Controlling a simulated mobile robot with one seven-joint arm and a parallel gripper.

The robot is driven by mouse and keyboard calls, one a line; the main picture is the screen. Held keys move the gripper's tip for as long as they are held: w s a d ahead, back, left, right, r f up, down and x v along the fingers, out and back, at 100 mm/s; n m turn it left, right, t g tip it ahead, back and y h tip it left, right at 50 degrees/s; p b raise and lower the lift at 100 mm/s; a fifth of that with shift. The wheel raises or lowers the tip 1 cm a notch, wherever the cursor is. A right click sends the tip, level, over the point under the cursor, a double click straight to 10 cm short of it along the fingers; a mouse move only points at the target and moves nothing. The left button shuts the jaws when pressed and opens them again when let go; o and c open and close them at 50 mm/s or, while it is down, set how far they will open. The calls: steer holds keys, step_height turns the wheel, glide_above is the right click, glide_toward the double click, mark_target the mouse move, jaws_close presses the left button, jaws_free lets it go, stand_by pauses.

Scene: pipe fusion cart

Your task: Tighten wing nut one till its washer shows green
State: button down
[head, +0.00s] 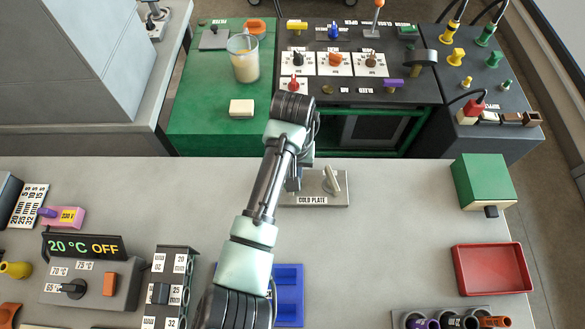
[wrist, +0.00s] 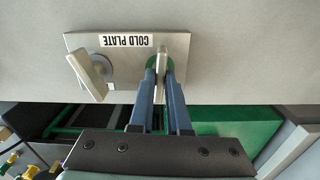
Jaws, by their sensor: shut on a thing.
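The cold plate (wrist: 122,68) is a grey plate with a "COLD PLATE" label; in the head view its near edge (head: 335,203) shows on the bench. In the wrist view my gripper (wrist: 160,78) is shut on a pale wing nut (wrist: 158,50), one finger on each side of its wing. A green ring, the washer (wrist: 151,62), shows around the base of this nut. A second pale wing nut (wrist: 89,75) stands free at the other end of the plate, with a grey washer (wrist: 106,68). In the head view my gripper (head: 293,180) and arm hide the held nut; the free nut (head: 332,182) shows to its right. No number is readable on either nut.
A blue tray (head: 290,290) lies near my arm. A red tray (head: 492,270) and a green box (head: 482,181) stand at the right. The control box reading "20 °C OFF" (head: 92,290) is at the left. The bench right of the plate is clear.

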steer(key=shift+w+r, duration=0.1)
steer(key=c, duration=0.9)
jaws_free()
steer(key=shift+r+p, duration=1.3)
steer(key=shift+r, duration=5.15)
